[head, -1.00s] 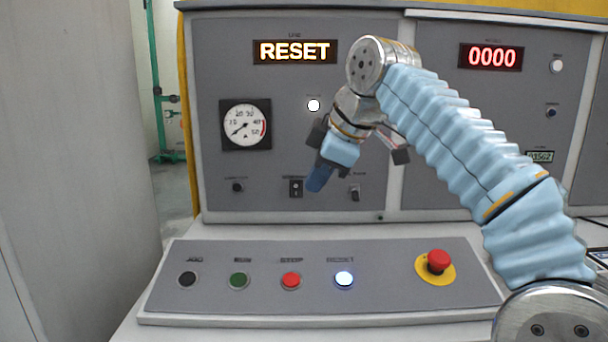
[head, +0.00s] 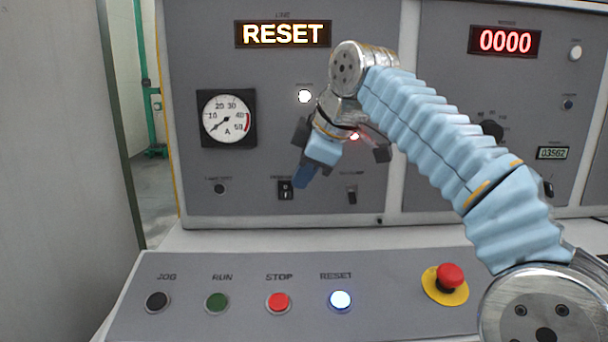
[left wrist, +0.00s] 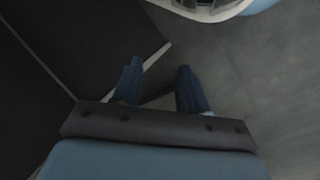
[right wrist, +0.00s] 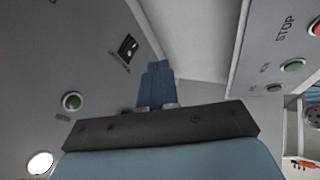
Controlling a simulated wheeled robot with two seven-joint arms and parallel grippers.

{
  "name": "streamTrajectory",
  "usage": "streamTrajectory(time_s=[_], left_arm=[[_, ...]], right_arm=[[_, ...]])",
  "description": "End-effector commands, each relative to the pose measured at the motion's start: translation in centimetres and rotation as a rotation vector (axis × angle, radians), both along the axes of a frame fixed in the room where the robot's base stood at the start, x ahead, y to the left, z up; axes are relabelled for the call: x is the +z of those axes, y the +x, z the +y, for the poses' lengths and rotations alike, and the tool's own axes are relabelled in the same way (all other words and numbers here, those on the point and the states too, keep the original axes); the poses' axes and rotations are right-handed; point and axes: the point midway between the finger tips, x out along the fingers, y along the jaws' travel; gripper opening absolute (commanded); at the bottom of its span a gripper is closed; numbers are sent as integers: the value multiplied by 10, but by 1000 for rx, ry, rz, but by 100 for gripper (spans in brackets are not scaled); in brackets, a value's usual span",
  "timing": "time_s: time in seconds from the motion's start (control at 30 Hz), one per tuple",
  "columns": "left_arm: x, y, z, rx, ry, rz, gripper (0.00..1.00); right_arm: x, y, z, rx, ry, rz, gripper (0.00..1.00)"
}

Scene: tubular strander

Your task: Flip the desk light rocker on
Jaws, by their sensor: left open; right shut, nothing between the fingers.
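In the right wrist view the fingers (right wrist: 155,82) are together, and I see no contact with the rocker. My left gripper (left wrist: 160,85) is open and empty over grey floor, outside the head view.
A dial (head: 228,118) and lit white lamp (head: 304,96) are above. The sloping desk (head: 250,270) below carries several buttons and a red emergency stop (head: 449,275).

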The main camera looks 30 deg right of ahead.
Motion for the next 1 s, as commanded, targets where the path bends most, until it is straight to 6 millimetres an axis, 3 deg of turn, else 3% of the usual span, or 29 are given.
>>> streamTrajectory(time_s=[0.1,0.33,0.6,1.0], left_arm=[[-8,0,0,1,1,0,43],[-13,0,1,2,1,0,43],[1,0,0,0,0,0,43],[1,0,0,0,0,0,43]], right_arm=[[-25,15,1,-1,0,4,0],[-63,41,6,0,2,4,0],[-62,70,-13,-1,2,0,0],[-64,74,-16,-1,1,0,0]])
